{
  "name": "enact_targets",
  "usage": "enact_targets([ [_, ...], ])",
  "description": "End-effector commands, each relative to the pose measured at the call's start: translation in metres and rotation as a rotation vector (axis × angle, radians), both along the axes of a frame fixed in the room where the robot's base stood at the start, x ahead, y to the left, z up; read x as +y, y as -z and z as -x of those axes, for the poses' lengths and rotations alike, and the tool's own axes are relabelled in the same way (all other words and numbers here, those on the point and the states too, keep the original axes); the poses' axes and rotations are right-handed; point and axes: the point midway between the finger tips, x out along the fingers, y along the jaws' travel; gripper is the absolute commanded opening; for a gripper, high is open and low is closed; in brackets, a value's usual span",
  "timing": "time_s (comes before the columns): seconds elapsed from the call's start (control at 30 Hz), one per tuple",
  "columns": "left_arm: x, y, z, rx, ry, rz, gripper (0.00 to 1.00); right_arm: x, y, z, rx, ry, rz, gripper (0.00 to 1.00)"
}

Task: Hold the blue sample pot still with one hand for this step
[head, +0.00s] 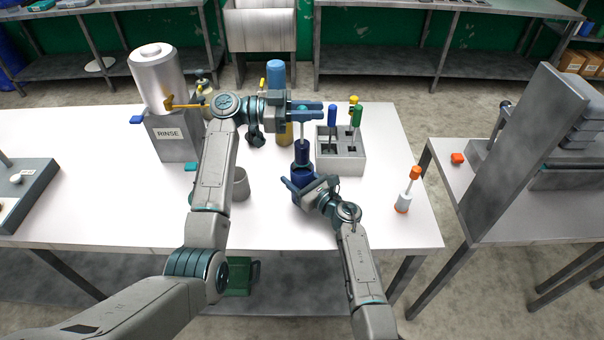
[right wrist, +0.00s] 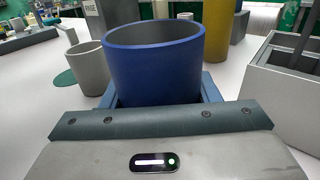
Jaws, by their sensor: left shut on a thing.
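The blue sample pot (right wrist: 152,75) stands upright on the white table; its open rim and bare inner far wall show in the right wrist view. In the head view the pot (head: 301,173) is partly covered by a dark blue cylinder. My right gripper (head: 307,186) has a finger on each side of the pot, seemingly touching it low down. My left gripper (head: 303,111) is shut on the upper part of an upright tool (head: 302,153) with a pale shaft and a dark blue cylindrical lower end. That end is above the pot; it does not show in the right wrist view.
A grey rack (head: 342,158) with blue, green and yellow-handled tools stands right of the pot. A grey cup (head: 240,183) is to the left, the RINSE stand (head: 172,137) farther left. An orange-and-white tool (head: 408,190) stands near the right edge. The table front is clear.

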Motion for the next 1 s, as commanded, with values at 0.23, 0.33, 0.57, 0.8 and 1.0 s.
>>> enact_targets([
  [0.23,0.0,0.0,0.0,0.0,0.0,0.0,0.0,0.0,0.0,0.0,0.0,0.0,0.0,0.81],
  [0.33,0.0,0.0,0.0,0.0,0.0,0.0,0.0,0.0,0.0,0.0,0.0,0.0,0.0,0.81],
  [0.57,0.0,0.0,0.0,0.0,0.0,0.0,0.0,-0.009,0.001,0.01,0.0,0.002,0.0,0.81],
  [0.8,0.0,0.0,0.0,0.0,0.0,0.0,0.0,-0.042,0.001,0.047,0.001,0.001,0.002,0.81],
  [1.0,0.0,0.0,0.0,0.0,0.0,0.0,0.0,-0.067,0.001,0.075,0.001,0.001,0.002,0.81],
])
